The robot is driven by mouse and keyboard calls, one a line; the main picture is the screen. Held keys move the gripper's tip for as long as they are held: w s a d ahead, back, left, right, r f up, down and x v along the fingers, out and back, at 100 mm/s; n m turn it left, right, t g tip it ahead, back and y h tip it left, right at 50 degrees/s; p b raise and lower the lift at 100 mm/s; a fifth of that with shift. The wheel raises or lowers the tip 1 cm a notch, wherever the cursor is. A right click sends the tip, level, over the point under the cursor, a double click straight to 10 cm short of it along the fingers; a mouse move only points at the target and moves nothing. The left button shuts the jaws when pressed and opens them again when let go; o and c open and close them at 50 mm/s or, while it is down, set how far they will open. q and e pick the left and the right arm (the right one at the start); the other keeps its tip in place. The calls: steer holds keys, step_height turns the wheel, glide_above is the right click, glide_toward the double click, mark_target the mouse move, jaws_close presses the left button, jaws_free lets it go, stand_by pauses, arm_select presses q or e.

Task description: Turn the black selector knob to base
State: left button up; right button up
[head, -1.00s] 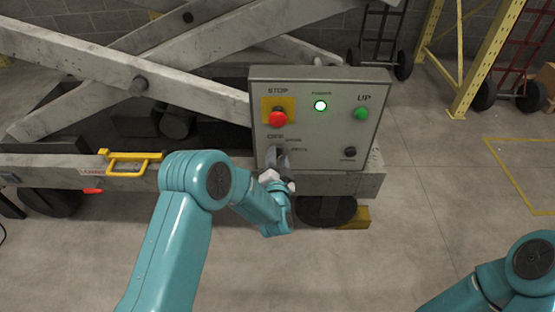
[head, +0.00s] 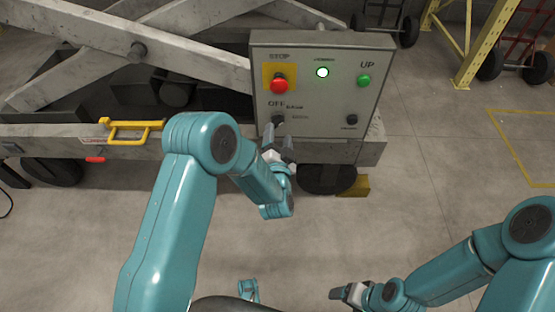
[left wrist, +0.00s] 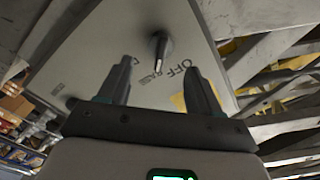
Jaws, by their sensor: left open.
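The black selector knob (head: 278,118) sits at the lower left of the grey control panel (head: 318,95), under the OFF label. A BASE label is at its upper right, and a third label beside it is too small to read. In the left wrist view the knob (left wrist: 160,47) stands clear beyond the fingertips; I cannot tell exactly which label it points to. My left gripper (head: 279,142) is open and empty, just below and in front of the knob, apart from it. My right gripper (head: 345,293) is low in the head view, away from the panel; its jaw gap is unclear.
The panel also has a red STOP button (head: 279,84), a lit lamp (head: 322,72), a green UP button (head: 363,81) and another black knob (head: 351,119). A yellow handle (head: 135,130) is on the lift frame at left. The floor in front is clear.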

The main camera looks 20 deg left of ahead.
arm_select(q)
steer(key=p+v, duration=0.1)
steer(key=v, duration=1.1)
steer(key=shift+a, duration=0.1)
steer(key=a+f+n+g+y, duration=0.2)
steer(key=a, duration=0.6)
step_height(320, 180, down, 7)
steer(key=s+n+g+h, duration=0.2)
steer(key=g+h, duration=0.2)
steer(key=s+d+f+n+g+h, duration=0.25)
steer(key=s+d+f+g, duration=0.2)
steer(key=s, duration=0.45)
steer(key=s+d+f+n+g+h, duration=0.1)
steer(key=s+d+f+g+h, duration=0.4)
steer(key=s, duration=0.3)
step_height(320, 180, up, 23)
steer(key=s+g+p, duration=0.1)
steer(key=p, duration=2.1)
steer(key=shift+s+r, duration=0.2)
steer(key=shift+s, duration=0.05)
